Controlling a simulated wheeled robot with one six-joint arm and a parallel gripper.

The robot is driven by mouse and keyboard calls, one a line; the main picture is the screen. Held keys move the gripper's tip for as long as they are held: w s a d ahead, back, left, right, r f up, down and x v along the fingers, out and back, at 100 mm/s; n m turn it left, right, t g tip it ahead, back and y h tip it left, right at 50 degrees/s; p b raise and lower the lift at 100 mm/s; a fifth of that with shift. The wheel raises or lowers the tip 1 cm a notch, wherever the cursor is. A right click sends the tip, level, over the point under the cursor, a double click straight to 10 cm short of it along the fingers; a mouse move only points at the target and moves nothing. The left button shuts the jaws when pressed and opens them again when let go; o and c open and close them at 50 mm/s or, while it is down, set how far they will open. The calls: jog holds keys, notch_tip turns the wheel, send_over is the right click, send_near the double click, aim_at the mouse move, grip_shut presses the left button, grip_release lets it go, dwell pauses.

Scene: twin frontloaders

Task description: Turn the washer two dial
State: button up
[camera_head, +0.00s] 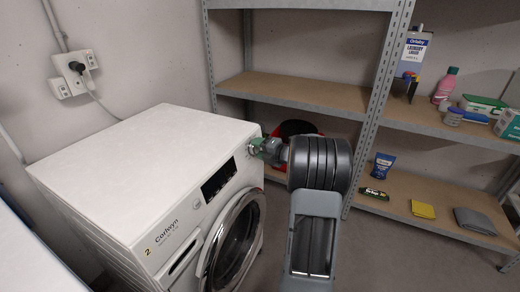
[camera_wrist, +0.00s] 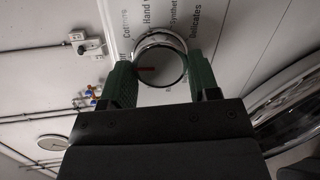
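The washer marked 2 (camera_head: 150,190) is a white front-loader with a dark display and a round glass door. Its dial (camera_wrist: 160,60) is a round knob with a chrome rim and a short red mark pointing left, near the partly hidden "Off" label. Labels such as Cottons, Hand and Delicates fan out around it. My gripper (camera_wrist: 162,78) has its green fingers on either side of the dial, flush against its edges, and looks shut on it. In the head view my gripper (camera_head: 263,148) meets the front panel's right end and hides the dial.
A metal shelf unit (camera_head: 290,92) with bottles and packets stands behind and right of my arm. A red and black round thing (camera_head: 297,129) is partly hidden behind my gripper. A wall socket (camera_head: 75,72) is behind the washer. The floor at the right is clear.

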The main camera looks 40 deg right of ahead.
jog(key=o, duration=0.4)
jog(key=p+v, duration=0.1)
jog(key=v, duration=1.2)
jog(key=shift+s+p, duration=0.35)
jog(key=shift+d, duration=0.2)
